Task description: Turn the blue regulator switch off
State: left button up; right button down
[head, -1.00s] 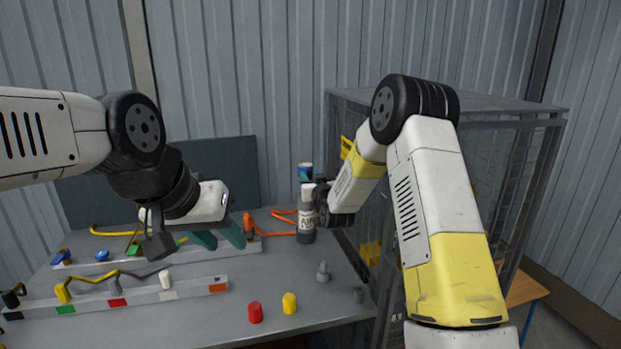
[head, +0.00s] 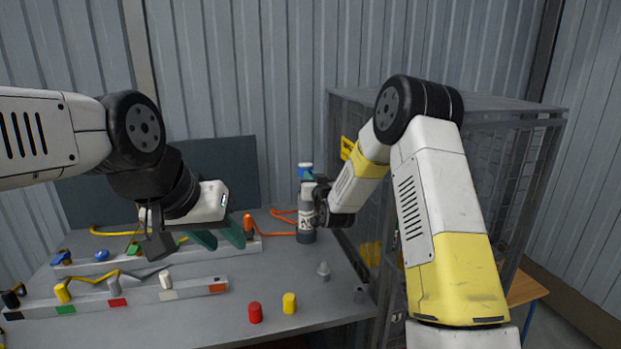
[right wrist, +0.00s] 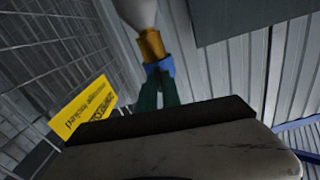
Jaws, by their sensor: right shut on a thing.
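The blue regulator switch (right wrist: 163,66) sits against a gold fitting (right wrist: 151,46) on the white neck of a cylinder (right wrist: 135,12) in the right wrist view. My right gripper (right wrist: 159,80) has its green fingers shut on the switch. In the head view the dark grey cylinder (head: 306,222) stands upright near the cage, with a small blue and green patch at its top; the grip is too small to make out there. My left gripper (head: 221,240) hangs empty above the bench, its green fingers apart.
Two rails with coloured knobs and hoses lie on the bench's left, the front rail (head: 190,289) nearest. A red cap (head: 255,313) and a yellow cap (head: 289,303) stand at the front. A mesh cage (head: 520,122) with a yellow sign (right wrist: 84,107) is close on the right.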

jog(key=m, duration=1.6)
jog(key=shift+d+f+m, duration=0.2)
jog(key=shift+m, duration=0.1)
dwell(0.4)
jog(key=c, duration=1.5)
grip_release()
jog(key=v, duration=0.7)
jog(key=shift+s, duration=0.35)
